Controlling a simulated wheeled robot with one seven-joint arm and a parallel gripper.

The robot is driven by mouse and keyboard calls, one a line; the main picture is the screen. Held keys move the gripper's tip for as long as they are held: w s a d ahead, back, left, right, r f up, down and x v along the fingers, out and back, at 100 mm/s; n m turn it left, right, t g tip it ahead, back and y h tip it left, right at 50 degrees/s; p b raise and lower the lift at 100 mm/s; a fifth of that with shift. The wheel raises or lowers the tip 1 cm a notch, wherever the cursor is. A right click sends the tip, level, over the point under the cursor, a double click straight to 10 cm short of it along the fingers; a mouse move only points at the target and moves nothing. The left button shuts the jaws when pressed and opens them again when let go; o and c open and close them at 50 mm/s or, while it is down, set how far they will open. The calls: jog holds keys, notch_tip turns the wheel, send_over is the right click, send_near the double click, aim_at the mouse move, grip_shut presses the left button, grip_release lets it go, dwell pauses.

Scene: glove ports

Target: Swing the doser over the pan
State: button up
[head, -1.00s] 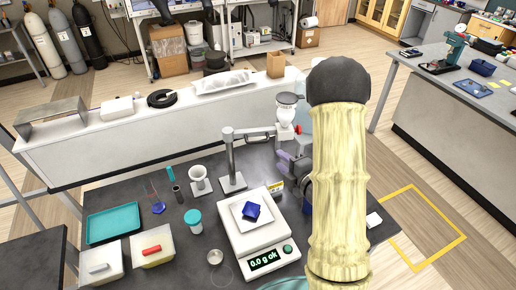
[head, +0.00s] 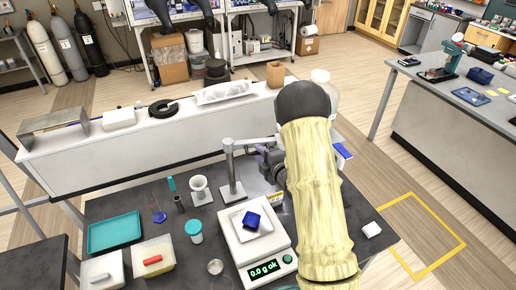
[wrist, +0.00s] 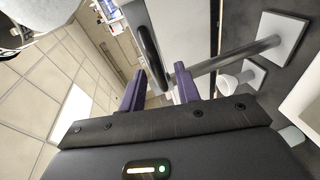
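The pan (head: 237,219) is a white square dish on the scale (head: 249,250), with a blue block (head: 251,221) in it. The scale reads 0.0 g ok. The doser's grey post (head: 231,172) stands behind the scale, its side arm (head: 254,142) reaching right until my arm hides it. The doser is hidden in the head view. My gripper (wrist: 158,88) shows two purple fingers apart, with nothing clearly held. The grey post (wrist: 235,53) passes just beyond the right finger.
A white funnel cup (head: 200,190), a teal-lidded jar (head: 194,231), a teal tray (head: 113,228) and two tubs, one with a red piece (head: 152,260), stand left of the scale. A white bench (head: 150,142) runs behind. A small white block (head: 372,229) lies at right.

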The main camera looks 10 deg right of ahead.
jog(key=shift+x, duration=0.9)
grip_shut()
jog(key=shift+a, duration=0.1)
